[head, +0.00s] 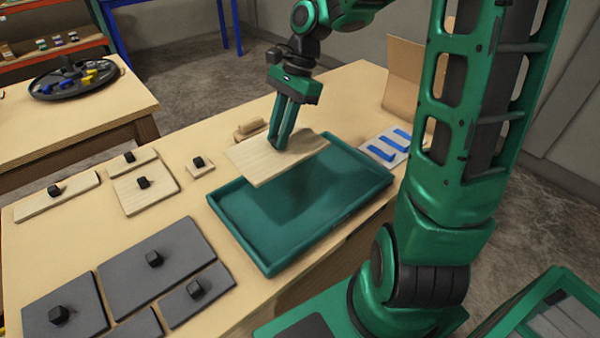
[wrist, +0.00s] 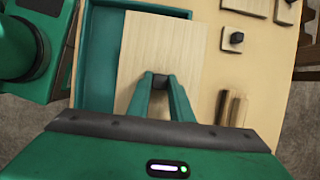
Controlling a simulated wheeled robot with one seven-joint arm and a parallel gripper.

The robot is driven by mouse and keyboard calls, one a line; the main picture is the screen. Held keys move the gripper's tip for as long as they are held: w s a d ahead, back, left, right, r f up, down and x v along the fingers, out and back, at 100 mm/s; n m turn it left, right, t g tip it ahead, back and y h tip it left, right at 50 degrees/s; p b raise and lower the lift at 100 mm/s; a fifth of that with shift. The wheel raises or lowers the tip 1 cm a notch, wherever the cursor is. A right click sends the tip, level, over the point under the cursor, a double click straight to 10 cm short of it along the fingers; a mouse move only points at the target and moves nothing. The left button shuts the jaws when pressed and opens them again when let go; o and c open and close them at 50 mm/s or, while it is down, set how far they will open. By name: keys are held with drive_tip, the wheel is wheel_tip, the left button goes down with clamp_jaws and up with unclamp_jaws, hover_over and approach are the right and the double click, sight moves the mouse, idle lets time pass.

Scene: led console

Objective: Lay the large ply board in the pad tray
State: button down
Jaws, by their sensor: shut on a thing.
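The large ply board (head: 262,160) is a pale, flat wooden rectangle. My gripper (head: 278,146) is shut on a dark knob on its top face. The board lies level or nearly so, partly over the teal pad tray (head: 256,258) and partly beyond its far rim, with a shadow on the tray floor. Whether it touches the rim cannot be told. In the wrist view the gripper (wrist: 161,83) holds the board (wrist: 160,42), which covers part of the tray (wrist: 97,50).
Smaller ply boards (head: 153,197) with black knobs lie left of the tray, and grey boards (head: 178,250) lie in front of them. Wooden blocks (head: 250,129) sit behind the tray. A white card with blue strips (head: 381,152) lies to its right. The tray's near part is empty.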

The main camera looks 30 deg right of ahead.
drive_tip(key=d+f, duration=0.2)
drive_tip(key=d, duration=0.1)
drive_tip(key=d+f, duration=0.2)
drive_tip(key=d, duration=0.2)
drive_tip(key=s+d+f, duration=0.1)
drive_tip(key=d+f, duration=0.1)
drive_tip(key=d, duration=0.2)
drive_tip(key=shift+f, duration=2.35)
drive_tip(key=c, duration=1.6)
unclamp_jaws()
drive_tip(key=shift+f, duration=0.1)
drive_tip(key=s+v, duration=0.1)
drive_tip(key=v, duration=1)
drive_tip(key=s+n+h, duration=0.1)
drive_tip(key=s+n, duration=0.2)
drive_tip(key=s, duration=0.4)
drive_tip(key=s+r+n+h, duration=0.1)
drive_tip(key=s+n, duration=0.2)
drive_tip(key=s, duration=0.5)
drive_tip(key=s+n+h, duration=0.2)
drive_tip(key=s+n, duration=0.1)
drive_tip(key=s, duration=0.4)
drive_tip(key=shift+s+r+t, duration=0.2)
drive_tip(key=shift+s+t, duration=0.2)
